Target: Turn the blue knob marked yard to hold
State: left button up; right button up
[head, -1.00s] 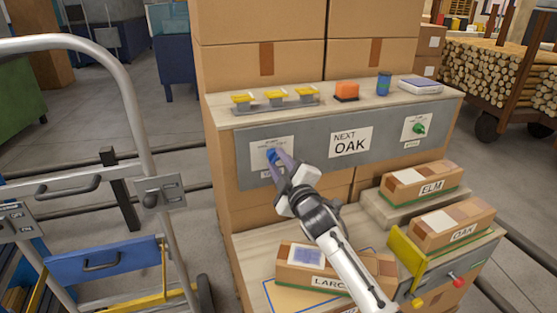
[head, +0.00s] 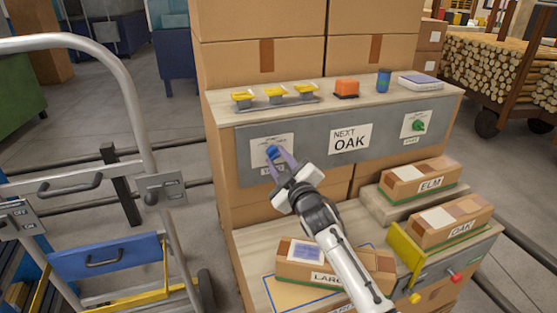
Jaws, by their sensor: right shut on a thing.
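The blue knob (head: 272,152) sits on a white plate (head: 265,148) at the left of the grey panel. A label below it is partly covered by my gripper, and I cannot read its small text. My right gripper (head: 279,160) reaches up from below right, its fingers at the knob, one on each side of it. It is shut on the knob. The knob's exact pointing direction is too small to tell. My left gripper is not in view.
A green knob (head: 418,126) is at the panel's right, past a "NEXT OAK" sign (head: 350,140). Yellow switches (head: 273,96) and an orange block (head: 346,88) stand on the ledge above. Boxes marked LARCH (head: 322,265), ELM (head: 418,184) and OAK (head: 452,221) lie below.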

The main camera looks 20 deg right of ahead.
jog(key=o, duration=1.1)
jog(key=shift+c, duration=0.2)
jog(key=shift+s, duration=0.1)
jog(key=s+p, duration=0.1)
jog(key=s, duration=0.9)
jog(key=shift+d, duration=0.15)
